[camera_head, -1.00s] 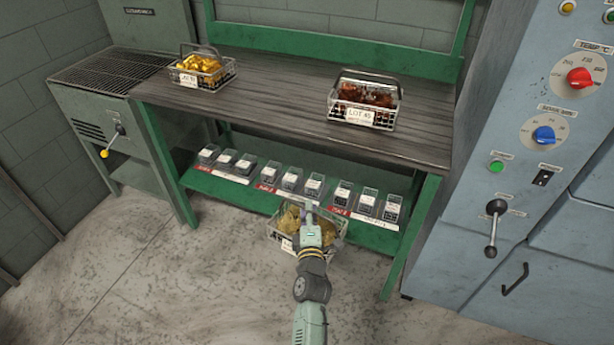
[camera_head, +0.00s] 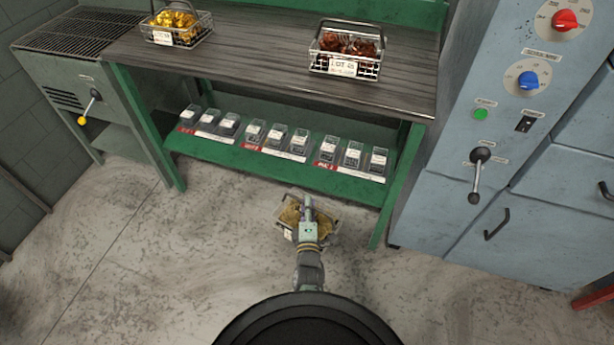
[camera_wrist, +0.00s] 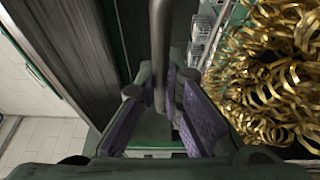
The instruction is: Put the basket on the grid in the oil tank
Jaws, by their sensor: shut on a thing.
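My gripper (camera_head: 308,212) is shut on the handle of a wire basket (camera_head: 327,232) filled with gold-coloured coils, in front of the green workbench. In the wrist view the handle bar (camera_wrist: 159,50) passes between the gripper fingers (camera_wrist: 165,100), with the gold coils (camera_wrist: 275,70) at the right. The oil tank (camera_head: 62,85) is the grey-green cabinet at the far left, with a dark grid (camera_head: 80,32) on top. The grid is bare where it shows. The inside of the tank is hidden.
On the bench top (camera_head: 240,60) stand a basket of gold pieces (camera_head: 176,25) and a basket of reddish-brown coils (camera_head: 345,52). Several small clear boxes line the lower shelf (camera_head: 255,165). A blue-grey control cabinet (camera_head: 450,200) stands at the right. Floor at the lower left is clear.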

